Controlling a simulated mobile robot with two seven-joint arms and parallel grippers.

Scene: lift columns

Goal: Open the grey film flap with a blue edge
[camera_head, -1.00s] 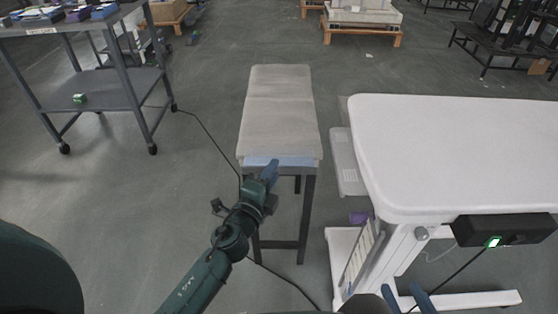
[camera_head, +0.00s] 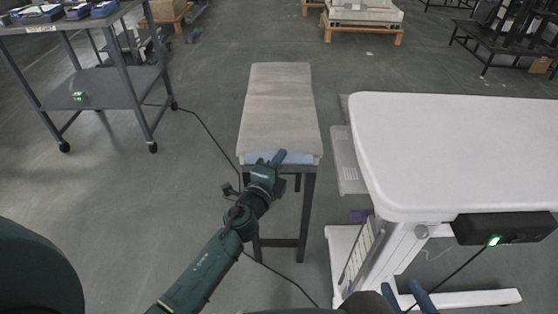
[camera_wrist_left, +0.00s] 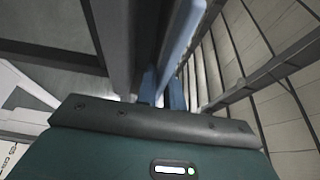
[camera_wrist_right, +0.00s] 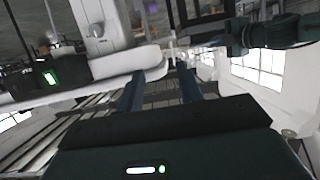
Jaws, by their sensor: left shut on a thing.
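The grey film flap (camera_head: 278,115) lies along the top of a narrow dark-legged stand. Its pale blue edge (camera_head: 300,159) runs across the near end. My left gripper (camera_head: 279,157) is at the middle of this edge, with its fingers shut on it. In the left wrist view the blue edge (camera_wrist_left: 184,35) runs up from between the blue fingers (camera_wrist_left: 163,92). The fingers hide part of the edge in the head view. My right gripper (camera_head: 408,296) is low at the bottom of the head view. In the right wrist view its fingers (camera_wrist_right: 162,88) are apart and empty.
A white table (camera_head: 460,150) stands close to the right of the stand, with a black box (camera_head: 510,229) under its front edge. A grey cart (camera_head: 110,88) stands at the left. A cable (camera_head: 205,130) crosses the floor. Floor between cart and stand is otherwise clear.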

